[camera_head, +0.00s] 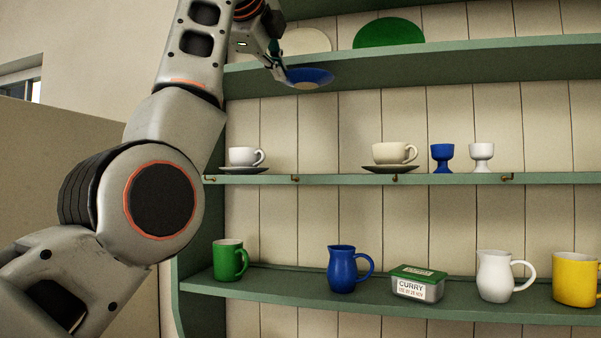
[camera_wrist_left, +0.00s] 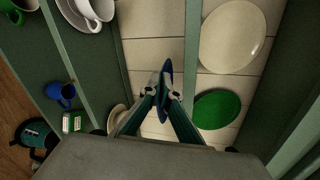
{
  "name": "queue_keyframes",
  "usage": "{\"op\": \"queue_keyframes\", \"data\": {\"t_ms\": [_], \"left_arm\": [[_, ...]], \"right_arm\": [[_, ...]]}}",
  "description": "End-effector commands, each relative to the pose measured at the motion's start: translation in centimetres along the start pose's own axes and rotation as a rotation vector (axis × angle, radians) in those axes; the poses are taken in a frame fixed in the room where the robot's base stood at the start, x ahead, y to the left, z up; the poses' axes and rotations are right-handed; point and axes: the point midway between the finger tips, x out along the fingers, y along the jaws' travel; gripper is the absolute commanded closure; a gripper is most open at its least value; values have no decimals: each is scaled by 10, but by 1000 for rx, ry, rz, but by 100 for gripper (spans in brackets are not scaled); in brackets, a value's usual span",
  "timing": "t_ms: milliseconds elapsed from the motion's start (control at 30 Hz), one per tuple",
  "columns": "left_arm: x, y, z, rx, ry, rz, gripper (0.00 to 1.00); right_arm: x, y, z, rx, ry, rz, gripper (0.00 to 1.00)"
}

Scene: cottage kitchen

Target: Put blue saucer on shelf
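The blue saucer (camera_head: 312,76) is held by its left edge in my left gripper (camera_head: 281,72), in front of the upper green shelf (camera_head: 450,59) in the head view. In the left wrist view the saucer (camera_wrist_left: 168,68) shows nearly edge-on between the closed fingertips of my left gripper (camera_wrist_left: 166,91). The head view shows the saucer from below, overlapping the shelf's front; I cannot tell whether it touches the shelf. My right gripper is in neither view.
A cream plate (camera_head: 306,41) and a green plate (camera_head: 388,32) lean at the back of the upper shelf. The middle shelf (camera_head: 320,179) holds cups on dark saucers and two egg cups. The lower shelf (camera_head: 290,291) holds mugs, jugs and a curry tin (camera_head: 418,285).

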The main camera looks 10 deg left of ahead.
Motion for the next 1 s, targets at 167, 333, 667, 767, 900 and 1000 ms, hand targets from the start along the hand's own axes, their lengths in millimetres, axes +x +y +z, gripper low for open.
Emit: {"op": "queue_keyframes", "data": {"t_ms": [167, 333, 667, 767, 900, 1000], "left_arm": [[6, 18, -5, -2, -1, 0, 100], [13, 42, -11, -1, -2, 1, 100], [29, 101, -27, 1, -2, 1, 100], [34, 121, -32, 1, -2, 2, 100], [39, 140, -39, 1, -2, 1, 100], [40, 147, -41, 0, -1, 0, 100]], "right_arm": [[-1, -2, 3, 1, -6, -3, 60], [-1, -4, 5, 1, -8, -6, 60], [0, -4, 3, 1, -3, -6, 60], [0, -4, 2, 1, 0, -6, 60], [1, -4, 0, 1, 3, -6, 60], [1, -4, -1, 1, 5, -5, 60]]}}
